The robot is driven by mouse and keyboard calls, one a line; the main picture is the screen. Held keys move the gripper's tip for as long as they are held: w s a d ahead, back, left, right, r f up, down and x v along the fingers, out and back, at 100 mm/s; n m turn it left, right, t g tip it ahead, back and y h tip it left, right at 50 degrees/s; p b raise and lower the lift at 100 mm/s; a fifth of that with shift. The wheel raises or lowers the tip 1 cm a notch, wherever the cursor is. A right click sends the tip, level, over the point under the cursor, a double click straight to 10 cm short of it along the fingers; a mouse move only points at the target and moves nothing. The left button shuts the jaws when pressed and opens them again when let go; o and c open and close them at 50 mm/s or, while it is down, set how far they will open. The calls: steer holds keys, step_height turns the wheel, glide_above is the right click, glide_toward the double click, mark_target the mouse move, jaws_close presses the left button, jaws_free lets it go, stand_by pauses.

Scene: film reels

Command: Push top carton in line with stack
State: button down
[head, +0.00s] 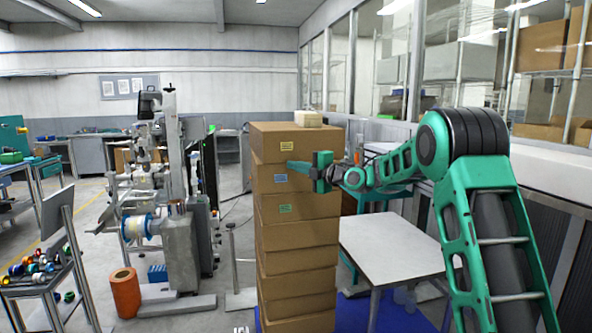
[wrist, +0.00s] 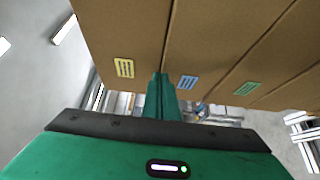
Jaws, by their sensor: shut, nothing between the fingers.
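A tall stack of brown cartons (head: 300,232) stands in the middle of the head view. The top carton (head: 320,142) has a yellow label, and it shows at the left of the wrist view (wrist: 120,30). The second carton (head: 318,205) has a blue label; in the wrist view it is just right of the seam (wrist: 205,40). My gripper (head: 293,164) is shut and empty at the labelled face, near the seam between these two cartons. Its closed fingertips show in the wrist view (wrist: 160,76); I cannot tell whether they touch. The top carton's offset is hard to judge.
A small pale block (head: 308,118) appears on the top carton. A grey-topped table (head: 390,247) stands right of the stack, beneath my arm. A machine on a column (head: 180,240) and an orange roll (head: 125,292) stand to the left. Some floor is clear between machine and stack.

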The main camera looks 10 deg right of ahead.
steer(key=s+a+v, duration=0.1)
steer(key=a+v, duration=0.1)
steer(key=v, duration=1)
steer(key=s+d+f+m+g+h, duration=0.3)
steer(key=s+d+f+m, duration=0.15)
steer(key=s, duration=0.35)
steer(key=s+d+f+m+g+h, duration=0.2)
steer(key=s+d+f+m, duration=0.1)
steer(key=s+f+m, duration=0.4)
steer(key=s+d+f+m+g+h, duration=0.3)
steer(key=s+m, duration=0.1)
steer(key=s, duration=0.6)
steer(key=s+d+f+m+g, duration=0.1)
steer(key=s+f+m+g, duration=0.2)
steer(key=s+m, duration=0.4)
steer(key=s+d+f+m+g+h, duration=0.1)
steer(key=s+m, duration=0.7)
steer(key=s, duration=1.5)
step_height(320, 180, down, 3)
steer(key=d+g, duration=0.1)
steer(key=g, duration=0.2)
steer(key=shift+s+r, duration=0.2)
steer(key=shift+s, duration=0.05)
